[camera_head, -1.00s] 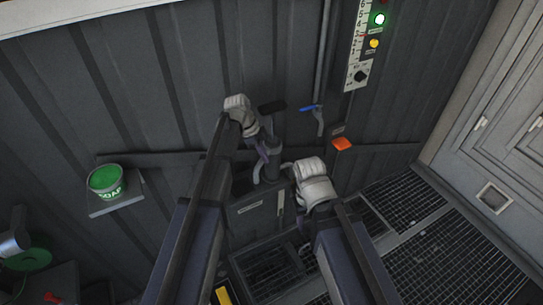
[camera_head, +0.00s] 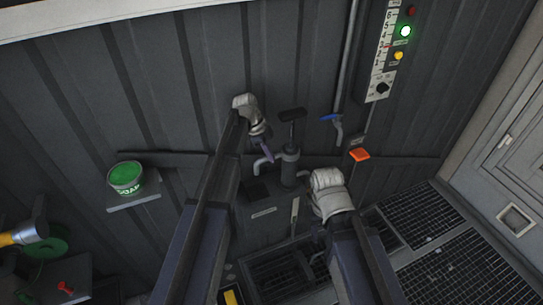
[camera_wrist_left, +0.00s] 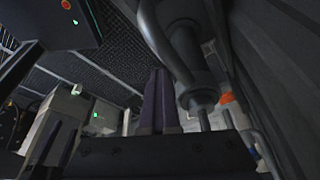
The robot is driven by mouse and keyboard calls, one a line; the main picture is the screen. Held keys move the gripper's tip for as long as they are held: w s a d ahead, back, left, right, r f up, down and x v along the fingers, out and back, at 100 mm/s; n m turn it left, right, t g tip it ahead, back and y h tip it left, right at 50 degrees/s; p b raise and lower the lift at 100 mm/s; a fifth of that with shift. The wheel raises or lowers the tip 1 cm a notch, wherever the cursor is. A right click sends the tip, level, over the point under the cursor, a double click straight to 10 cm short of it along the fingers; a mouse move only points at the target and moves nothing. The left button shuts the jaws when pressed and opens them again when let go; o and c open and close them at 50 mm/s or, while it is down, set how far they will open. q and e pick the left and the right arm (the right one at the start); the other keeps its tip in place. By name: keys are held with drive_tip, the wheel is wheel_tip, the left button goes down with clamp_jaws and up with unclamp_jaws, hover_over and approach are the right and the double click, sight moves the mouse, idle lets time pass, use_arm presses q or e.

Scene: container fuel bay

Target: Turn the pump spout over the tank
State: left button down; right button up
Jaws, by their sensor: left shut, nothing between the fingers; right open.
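The grey upright pump (camera_head: 289,168) has a black T-handle (camera_head: 293,115) on top. Its curved spout (camera_head: 261,163) points left, its end above a dark square (camera_head: 256,190) on the tank top. The dark tank (camera_head: 268,222) stands below, partly hidden by my arms. My left gripper (camera_head: 266,152) is shut and empty, its purple fingers just behind the spout; I cannot tell if they touch. In the left wrist view the shut fingers (camera_wrist_left: 159,100) stand beside the pump body (camera_wrist_left: 193,75) and a curved pipe (camera_wrist_left: 160,35). My right gripper (camera_head: 314,190) is open right of the pump, fingers mostly hidden.
A blue-handled valve (camera_head: 330,117) and an orange block (camera_head: 359,154) are on the wall to the right, below a gauge panel (camera_head: 382,60) with lit lamps. A green soap tub (camera_head: 125,178) sits on a shelf at left. Floor grating (camera_head: 455,265) lies at lower right.

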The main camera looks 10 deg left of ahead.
use_arm(q)
drive_tip(key=shift+w+a, duration=0.2)
idle(0.4)
drive_tip(key=shift+r, duration=0.1)
drive_tip(key=shift+r+p, duration=0.75)
drive_tip(key=shift+p, duration=0.1)
wheel_tip(320, 180, up, 9)
drive_tip(key=p, duration=0.8)
drive_tip(key=shift+s+d+f+p, duration=0.15)
drive_tip(key=shift+s+d+p, duration=0.05)
drive_tip(key=shift+p, duration=0.15)
